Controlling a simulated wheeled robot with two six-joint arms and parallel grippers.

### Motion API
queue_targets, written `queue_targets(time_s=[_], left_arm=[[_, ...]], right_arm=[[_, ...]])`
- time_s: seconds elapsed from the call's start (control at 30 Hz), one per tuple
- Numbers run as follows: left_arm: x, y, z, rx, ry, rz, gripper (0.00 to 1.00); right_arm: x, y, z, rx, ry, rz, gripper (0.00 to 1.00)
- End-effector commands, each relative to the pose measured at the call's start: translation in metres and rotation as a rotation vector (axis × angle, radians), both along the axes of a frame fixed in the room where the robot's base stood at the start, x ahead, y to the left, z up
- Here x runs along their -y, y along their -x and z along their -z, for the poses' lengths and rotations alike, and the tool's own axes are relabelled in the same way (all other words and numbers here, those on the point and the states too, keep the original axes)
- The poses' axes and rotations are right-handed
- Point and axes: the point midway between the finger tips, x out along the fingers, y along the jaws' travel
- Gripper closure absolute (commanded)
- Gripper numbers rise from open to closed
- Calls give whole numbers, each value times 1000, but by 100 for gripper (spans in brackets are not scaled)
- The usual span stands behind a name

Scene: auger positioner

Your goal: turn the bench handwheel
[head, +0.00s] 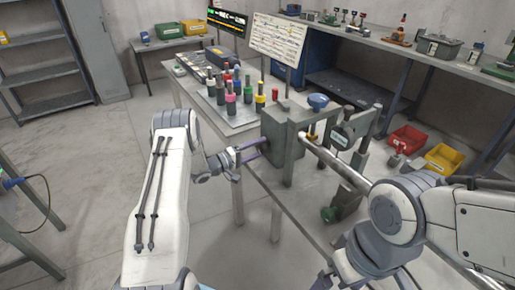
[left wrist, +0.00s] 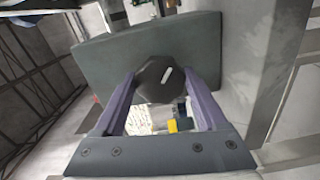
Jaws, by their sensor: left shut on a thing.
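The bench handwheel shows in the left wrist view as a dark, lobed knob (left wrist: 160,79) with a white mark. It sits on the side of a grey block (left wrist: 120,52). My left gripper (left wrist: 160,92) is shut on it, with one purple finger on each side. In the head view my left gripper (head: 246,154) reaches in from the left to the grey housing (head: 290,145) at the bench end. The knob is mostly hidden there. My right arm shows at the lower right, but its fingers are not in view.
Bottles with coloured caps stand on a tray (head: 234,126) behind the housing. A blue knob (head: 318,101) tops the housing, and a long metal tube (head: 335,166) runs off it to the right. Red (head: 407,139) and yellow (head: 444,158) bins sit further right.

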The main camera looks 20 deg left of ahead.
Motion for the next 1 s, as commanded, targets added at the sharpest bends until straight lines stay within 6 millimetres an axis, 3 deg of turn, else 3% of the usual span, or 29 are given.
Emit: queue_targets(time_s=[0.53, 0.57, 0.6, 0.63, 1.0], left_arm=[[-3, -1, -1, -15, 21, -9, 81], [-3, -1, -1, -15, 21, -9, 22], [-3, -1, -1, -15, 21, -9, 7], [-3, -1, -1, -15, 21, -9, 0], [-9, 8, 0, -17, 21, -6, 0]], right_arm=[[0, 0, 0, 0, 0, 0, 0], [0, 0, 0, 0, 0, 0, 0], [0, 0, 0, 0, 0, 0, 0], [0, 0, 0, 0, 0, 0, 0], [0, 0, 1, 0, 0, 0, 0]])
